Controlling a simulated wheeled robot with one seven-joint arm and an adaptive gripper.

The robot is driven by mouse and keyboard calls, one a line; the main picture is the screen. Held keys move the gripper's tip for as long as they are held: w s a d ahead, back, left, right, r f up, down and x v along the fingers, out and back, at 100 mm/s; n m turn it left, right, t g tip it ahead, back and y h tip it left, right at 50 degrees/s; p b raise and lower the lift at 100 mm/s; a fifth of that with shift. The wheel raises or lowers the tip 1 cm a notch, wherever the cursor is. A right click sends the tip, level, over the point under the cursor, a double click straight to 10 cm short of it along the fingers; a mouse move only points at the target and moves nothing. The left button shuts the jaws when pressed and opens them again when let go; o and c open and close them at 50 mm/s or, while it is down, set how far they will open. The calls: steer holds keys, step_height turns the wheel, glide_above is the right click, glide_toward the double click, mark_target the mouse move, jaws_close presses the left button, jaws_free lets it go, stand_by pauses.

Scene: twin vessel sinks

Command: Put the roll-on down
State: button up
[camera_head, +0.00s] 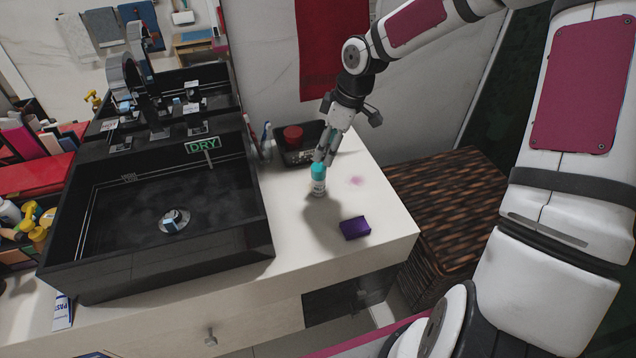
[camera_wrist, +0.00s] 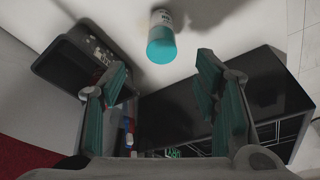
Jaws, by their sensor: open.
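The roll-on (camera_head: 318,180) is a small white bottle with a teal cap. It stands upright on the white counter (camera_head: 385,225), right of the black sink. In the wrist view the roll-on (camera_wrist: 161,38) shows at the top middle, cap towards the camera, beyond the fingertips. My gripper (camera_head: 326,153) is just above and beside the cap in the head view. In the wrist view my gripper (camera_wrist: 160,85) has its two teal-padded fingers spread wide, with nothing between them. Whether a finger touches the cap cannot be told from the head view.
A black vessel sink (camera_head: 255,215) with a "DRY" sign stands left of the roll-on. A dark tray (camera_head: 300,157) holding a red-lidded item sits behind it. A purple box (camera_head: 355,228) lies in front. A wicker basket (camera_head: 450,200) stands right of the counter.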

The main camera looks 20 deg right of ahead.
mark_target(315, 178)
steer(key=b+x, duration=0.1)
steer(key=x, duration=1.1)
steer(key=shift+s+a+f, duration=0.1)
steer(key=shift+f, duration=0.35)
steer(key=shift+c, duration=0.6)
jaws_close()
